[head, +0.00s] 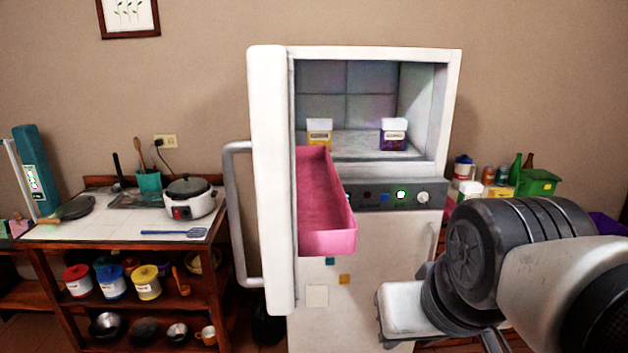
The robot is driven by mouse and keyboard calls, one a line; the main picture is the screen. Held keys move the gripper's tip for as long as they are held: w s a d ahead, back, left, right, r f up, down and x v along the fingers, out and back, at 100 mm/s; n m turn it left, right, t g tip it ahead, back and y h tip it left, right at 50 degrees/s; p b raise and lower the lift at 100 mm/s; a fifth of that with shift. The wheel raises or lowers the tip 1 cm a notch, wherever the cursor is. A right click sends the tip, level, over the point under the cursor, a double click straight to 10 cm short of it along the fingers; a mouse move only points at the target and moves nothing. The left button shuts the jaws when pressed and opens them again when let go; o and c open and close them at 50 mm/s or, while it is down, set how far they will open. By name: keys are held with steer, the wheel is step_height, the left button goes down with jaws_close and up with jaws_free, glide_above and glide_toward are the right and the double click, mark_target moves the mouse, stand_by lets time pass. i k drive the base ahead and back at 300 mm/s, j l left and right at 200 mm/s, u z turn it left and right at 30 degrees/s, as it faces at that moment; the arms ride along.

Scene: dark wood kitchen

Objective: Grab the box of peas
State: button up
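Two small boxes stand on the floor of an open white refrigerator compartment (420,100). The left one is a yellow and white box (319,133), and the right one is a purple and white box (394,135). Their labels are too small to read, so I cannot tell which holds peas. My arm is at the lower right, in front of the refrigerator and apart from both boxes. I cannot make out my gripper's fingers in this view.
The refrigerator door (268,180) is open on the left, with a long handle (236,215). A pink drawer or tray (328,243) juts out below the left box. A counter (105,222) with a cooker (188,198) stands left. Bottles and a green crate (538,182) are behind right.

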mark_target(466, 190)
steer(key=i+l, duration=0.15)
steer(key=l, duration=0.2)
steer(key=i+l, duration=0.1)
steer(key=l, duration=0.3)
steer(key=i+l, duration=0.15)
steer(key=l, duration=0.2)
steer(key=i+l, duration=0.15)
steer(key=l, duration=0.2)
steer(key=i+l, duration=0.1)
steer(key=l, duration=0.25)
steer(key=i+l, duration=0.15)
steer(key=l, duration=0.25)
steer(key=i+l, duration=0.2)
steer(key=l, duration=0.15)
steer(key=i+l, duration=0.45)
steer(key=l, duration=0.2)
steer(key=i+l, duration=0.3)
steer(key=i, duration=0.15)
steer(key=i+l, duration=0.35)
steer(key=i, duration=0.15)
